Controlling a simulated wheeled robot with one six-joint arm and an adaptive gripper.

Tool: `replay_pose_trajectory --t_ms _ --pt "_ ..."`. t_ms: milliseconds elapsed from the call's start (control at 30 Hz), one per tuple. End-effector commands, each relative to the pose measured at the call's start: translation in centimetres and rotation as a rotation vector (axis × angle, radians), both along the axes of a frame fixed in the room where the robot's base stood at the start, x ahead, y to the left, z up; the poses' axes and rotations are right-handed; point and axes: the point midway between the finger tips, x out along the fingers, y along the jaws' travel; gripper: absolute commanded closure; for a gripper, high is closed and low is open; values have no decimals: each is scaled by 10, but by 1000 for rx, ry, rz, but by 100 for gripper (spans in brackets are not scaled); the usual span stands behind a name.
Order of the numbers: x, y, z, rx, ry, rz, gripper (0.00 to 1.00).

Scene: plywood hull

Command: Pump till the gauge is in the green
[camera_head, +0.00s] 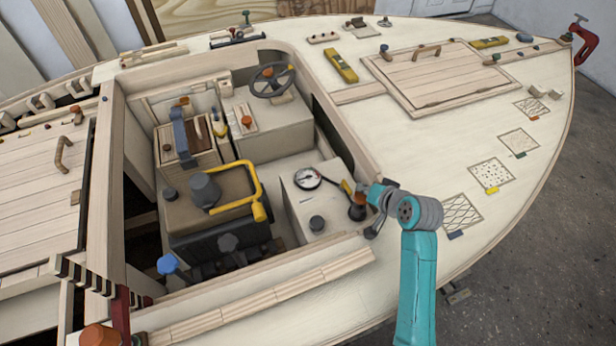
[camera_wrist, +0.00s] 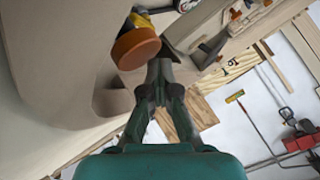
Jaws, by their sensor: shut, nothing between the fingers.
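The round white-faced gauge (camera_head: 307,178) sits on top of a pale box inside the cockpit. Its needle is too small to read against any green band. Beside it, at the box's right end, stands a pump-like part with an orange knob (camera_head: 357,211) and a yellow piece. In the wrist view the orange knob (camera_wrist: 136,48) is at the upper left, close to the fingertips. My gripper (camera_wrist: 160,70) is shut and empty, to the right of the knob in that view. In the head view my gripper (camera_head: 369,193) is at the cockpit's right edge, partly hidden by my wrist.
A yellow bent handle (camera_head: 259,195), a steering wheel (camera_head: 272,80) and blue knobs (camera_head: 168,264) are elsewhere in the cockpit. The cockpit's raised wooden rim (camera_head: 345,135) runs close to my arm. The right deck is mostly flat.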

Motion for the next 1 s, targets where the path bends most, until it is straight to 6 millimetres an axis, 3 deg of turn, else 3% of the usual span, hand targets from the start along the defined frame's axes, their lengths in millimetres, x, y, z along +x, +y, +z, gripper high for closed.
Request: replay_pose_trajectory --t_ms 33,567,1000 --pt "-16 -8 -41 -13 88 -13 100" --pt "-16 -8 -41 -12 89 -14 100" --pt "-27 -13 -28 -10 89 -14 100"
